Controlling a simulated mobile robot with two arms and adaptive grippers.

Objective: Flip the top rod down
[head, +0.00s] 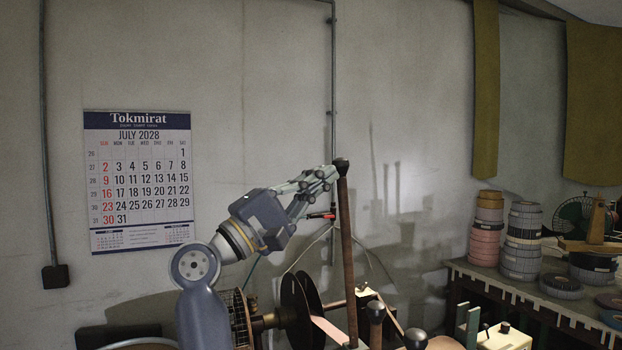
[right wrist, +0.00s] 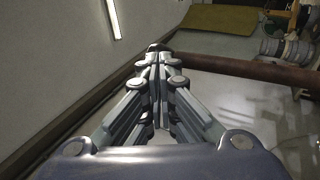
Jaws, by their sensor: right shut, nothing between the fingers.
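The top rod (head: 346,250) is a brown bar with a dark round knob at its upper end. It stands nearly upright in the head view, and its lower end is at the winding machine. My right gripper (head: 331,176) is shut and empty, with its fingertips right beside the rod just below the knob. In the right wrist view the shut fingers (right wrist: 157,52) point ahead and the brown rod (right wrist: 250,70) runs from near the fingertips to the right. I cannot tell whether they touch. My left gripper is not in view.
The winding machine has dark discs (head: 302,305) and other knobbed posts (head: 376,312) low in the head view. A bench (head: 540,296) with stacked tape rolls (head: 522,242) stands at the right. A calendar (head: 138,180) hangs on the wall. The space above the rod is clear.

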